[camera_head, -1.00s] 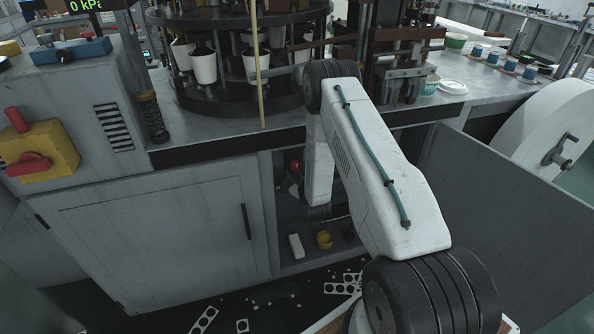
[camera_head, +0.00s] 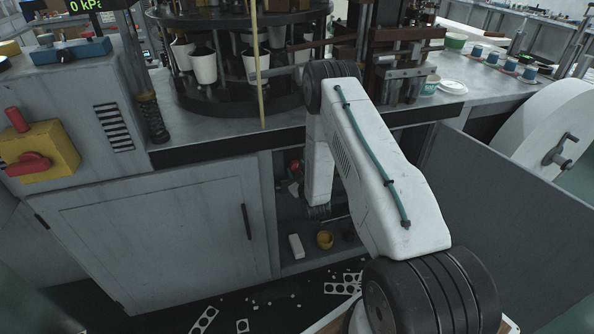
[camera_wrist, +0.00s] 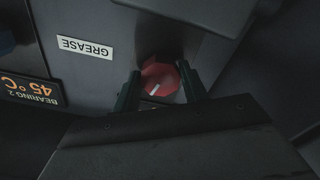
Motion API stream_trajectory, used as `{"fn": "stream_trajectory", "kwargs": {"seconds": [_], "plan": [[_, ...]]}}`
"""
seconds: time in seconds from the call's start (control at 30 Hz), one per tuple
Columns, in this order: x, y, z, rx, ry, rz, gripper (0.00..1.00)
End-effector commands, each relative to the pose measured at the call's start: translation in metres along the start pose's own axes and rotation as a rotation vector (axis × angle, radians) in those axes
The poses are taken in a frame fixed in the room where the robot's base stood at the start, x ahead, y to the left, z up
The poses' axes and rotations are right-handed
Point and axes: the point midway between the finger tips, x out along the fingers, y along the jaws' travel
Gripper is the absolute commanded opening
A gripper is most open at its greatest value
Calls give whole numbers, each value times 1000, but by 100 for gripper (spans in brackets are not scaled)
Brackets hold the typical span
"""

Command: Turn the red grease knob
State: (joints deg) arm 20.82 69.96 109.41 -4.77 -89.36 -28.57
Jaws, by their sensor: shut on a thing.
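The red grease knob (camera_wrist: 160,78) shows in the wrist view as an octagonal red disc with a white pointer line. My gripper (camera_wrist: 158,90) has one dark finger on each side of it and is shut on it. The white line slants toward the lower left in the wrist view. A GREASE label (camera_wrist: 85,47) is upside down beside the knob. In the head view a small red part (camera_head: 295,166) shows inside the open cabinet, left of my arm. My arm hides most of the cabinet inside, and my gripper's fingers cannot be made out there.
The open cabinet door (camera_head: 510,195) stands to the right of my arm. A white block (camera_head: 295,246) and a yellow cup-like piece (camera_head: 324,240) lie on the cabinet floor. A BEARING 2 display (camera_wrist: 30,88) reads 45 °C at left in the wrist view. Punched card scraps (camera_head: 204,320) litter the floor.

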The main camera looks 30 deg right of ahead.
Motion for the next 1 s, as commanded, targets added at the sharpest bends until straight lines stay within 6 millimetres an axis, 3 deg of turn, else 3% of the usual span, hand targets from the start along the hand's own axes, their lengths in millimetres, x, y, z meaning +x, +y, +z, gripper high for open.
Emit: {"fn": "stream_trajectory", "kwargs": {"seconds": [1.0], "plan": [[0,-2,0,950,0,0,20]]}}
